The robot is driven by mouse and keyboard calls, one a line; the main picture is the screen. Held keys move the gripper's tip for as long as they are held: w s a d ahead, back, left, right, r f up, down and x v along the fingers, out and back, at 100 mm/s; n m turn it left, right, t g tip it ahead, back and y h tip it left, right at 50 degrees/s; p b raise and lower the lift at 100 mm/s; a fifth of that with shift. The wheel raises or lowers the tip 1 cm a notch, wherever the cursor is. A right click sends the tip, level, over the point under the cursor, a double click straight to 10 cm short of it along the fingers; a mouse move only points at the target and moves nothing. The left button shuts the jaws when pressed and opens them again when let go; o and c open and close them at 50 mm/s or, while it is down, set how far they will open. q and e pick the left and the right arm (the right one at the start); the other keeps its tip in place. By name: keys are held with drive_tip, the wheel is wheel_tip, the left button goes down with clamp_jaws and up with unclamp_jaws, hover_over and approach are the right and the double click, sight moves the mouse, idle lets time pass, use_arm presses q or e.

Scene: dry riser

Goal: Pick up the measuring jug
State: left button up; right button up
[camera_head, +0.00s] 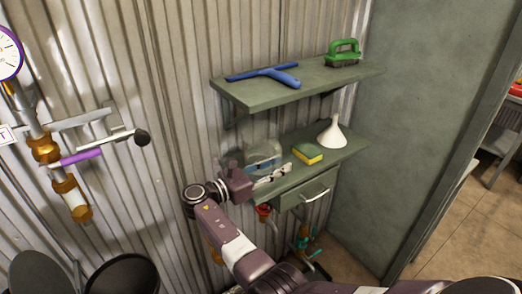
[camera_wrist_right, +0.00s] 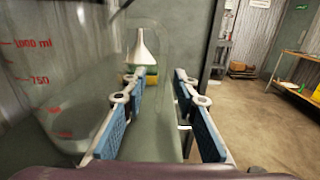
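The measuring jug (camera_head: 262,152) is clear and stands on the lower shelf (camera_head: 345,152), against the corrugated wall. My right gripper (camera_head: 275,174) is at the jug's near side and hides part of it. In the right wrist view the jug (camera_wrist_right: 45,85) is very close at the left, with red marks for 1000 ml and 750. There my right gripper (camera_wrist_right: 157,82) is open, its blue-padded fingers wide apart. A faint clear outline, perhaps the jug's handle, shows between and above the fingers; I cannot tell whether they touch it. My left gripper is not in view.
A yellow-green sponge (camera_head: 308,153) and a white funnel (camera_head: 332,132) stand right of the jug on the same shelf. The upper shelf (camera_head: 330,80) overhangs with a blue squeegee (camera_head: 270,75) and a green brush (camera_head: 343,54). A drawer (camera_head: 305,195) is below. Pipework (camera_head: 65,180) is left.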

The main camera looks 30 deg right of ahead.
clamp_jaws()
drive_tip(key=shift+r, duration=0.1)
idle(0.4)
